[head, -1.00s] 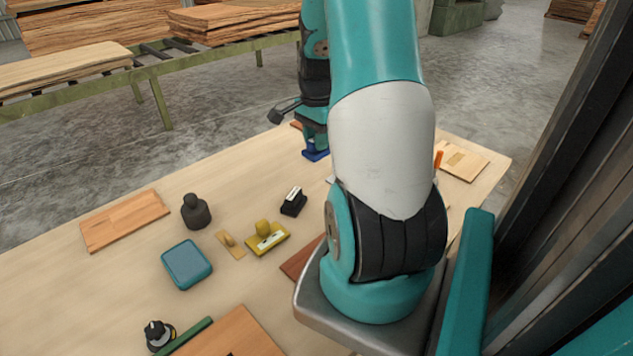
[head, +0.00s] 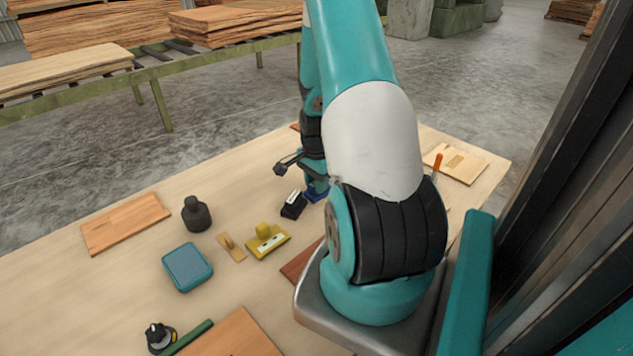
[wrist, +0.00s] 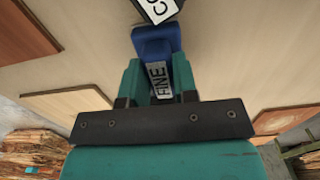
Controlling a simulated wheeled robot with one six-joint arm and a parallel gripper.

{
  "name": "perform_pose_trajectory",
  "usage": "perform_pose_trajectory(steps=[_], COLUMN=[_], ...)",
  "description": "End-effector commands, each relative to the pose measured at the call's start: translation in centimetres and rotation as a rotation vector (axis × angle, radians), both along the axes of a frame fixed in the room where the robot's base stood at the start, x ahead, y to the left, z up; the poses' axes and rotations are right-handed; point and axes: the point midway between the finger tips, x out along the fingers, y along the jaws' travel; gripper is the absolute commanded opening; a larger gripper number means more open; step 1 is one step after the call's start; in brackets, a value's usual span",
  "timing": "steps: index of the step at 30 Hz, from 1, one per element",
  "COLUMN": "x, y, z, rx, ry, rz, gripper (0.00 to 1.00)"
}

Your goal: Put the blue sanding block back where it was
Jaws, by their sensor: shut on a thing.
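The blue sanding block (head: 317,193), with a white label reading FINE in the wrist view (wrist: 154,42), is between the fingers of my gripper (wrist: 159,82). The gripper is shut on it. In the head view my gripper (head: 315,184) is partly hidden by my arm, and the block shows only in part, right beside a black block (head: 292,205) with a white label. The black block (wrist: 158,8) is at the top edge of the wrist view, very close to the blue one. I cannot tell whether they touch or whether the blue block rests on the table.
A yellow block (head: 268,242) and a small wooden piece (head: 231,247) lie left of the black block. A teal box (head: 187,267), a dark bottle-like object (head: 196,213) and wooden panels (head: 125,222) are further left. The table (head: 245,195) behind the blocks is bare.

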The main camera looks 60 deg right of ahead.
Motion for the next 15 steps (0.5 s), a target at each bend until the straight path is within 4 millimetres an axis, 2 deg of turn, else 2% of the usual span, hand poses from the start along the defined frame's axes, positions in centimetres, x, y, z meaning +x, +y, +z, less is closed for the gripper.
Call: perform_pose_trajectory(steps=[3, 4, 6, 7, 15], x=[-0.01, -0.01, -0.01, -0.01, -0.01], y=[0.01, 0.01, 0.01, 0.01, 0.01], z=[-0.40, -0.33, -0.27, -0.27, -0.12], rx=[0.000, 0.000, 0.000, 0.000, 0.000], ry=[0.000, 0.000, 0.000, 0.000, 0.000], rz=[0.000, 0.000, 0.000, 0.000, 0.000], gripper=[0.00, 0.32, 0.48, 0.53, 0.53])
